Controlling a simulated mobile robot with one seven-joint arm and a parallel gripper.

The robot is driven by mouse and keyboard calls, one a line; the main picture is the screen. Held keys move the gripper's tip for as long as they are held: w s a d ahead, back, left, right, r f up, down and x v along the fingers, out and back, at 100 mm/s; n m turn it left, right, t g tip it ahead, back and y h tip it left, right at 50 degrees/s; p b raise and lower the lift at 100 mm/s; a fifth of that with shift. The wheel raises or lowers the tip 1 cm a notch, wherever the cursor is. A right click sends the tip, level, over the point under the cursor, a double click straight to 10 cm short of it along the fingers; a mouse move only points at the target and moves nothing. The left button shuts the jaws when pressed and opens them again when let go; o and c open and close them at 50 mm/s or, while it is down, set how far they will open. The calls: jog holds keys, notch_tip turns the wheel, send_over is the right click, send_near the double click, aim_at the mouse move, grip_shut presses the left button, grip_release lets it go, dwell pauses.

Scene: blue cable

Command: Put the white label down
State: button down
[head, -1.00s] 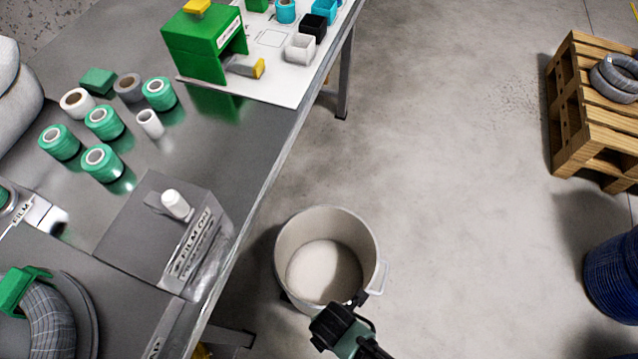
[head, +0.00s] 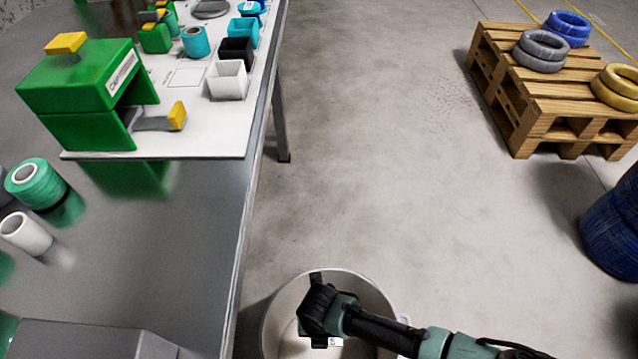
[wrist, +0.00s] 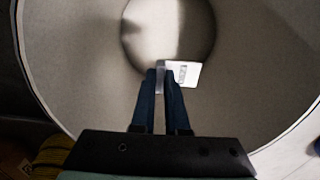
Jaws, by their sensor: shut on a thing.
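The white label (wrist: 187,74) is a small flat piece with dark print, held at my fingertips. In the head view only a small bit of the label (head: 335,342) shows beside my gripper. My gripper (wrist: 163,72) is shut on the label, with its two dark fingers close together. In the head view my gripper (head: 318,338) is over the mouth of a round pale bin (head: 372,283) on the floor. The wrist view looks down into the bin (wrist: 75,85). I cannot tell how high the label is above its bottom.
The metal table (head: 190,225) is left of the bin. On it are a white board (head: 200,140), a green press (head: 85,90), small white, black and cyan boxes, and spools. A pallet (head: 540,105) with cable coils stands at the right; the floor between is clear.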

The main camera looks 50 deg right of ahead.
jog(key=b, duration=1.3)
send_over(320, 354)
notch_tip(320, 354, down, 14)
notch_tip(320, 354, down, 10)
jog(key=b, duration=0.6)
jog(key=shift+f, duration=0.1)
jog(key=shift+f+b, duration=0.1)
jog(key=shift+b, duration=0.25)
jog(key=shift+f, duration=0.15)
jog(key=c, duration=0.9)
grip_release()
notch_tip(320, 354, up, 12)
jog(key=p, duration=0.8)
jog(key=shift+r, duration=0.25)
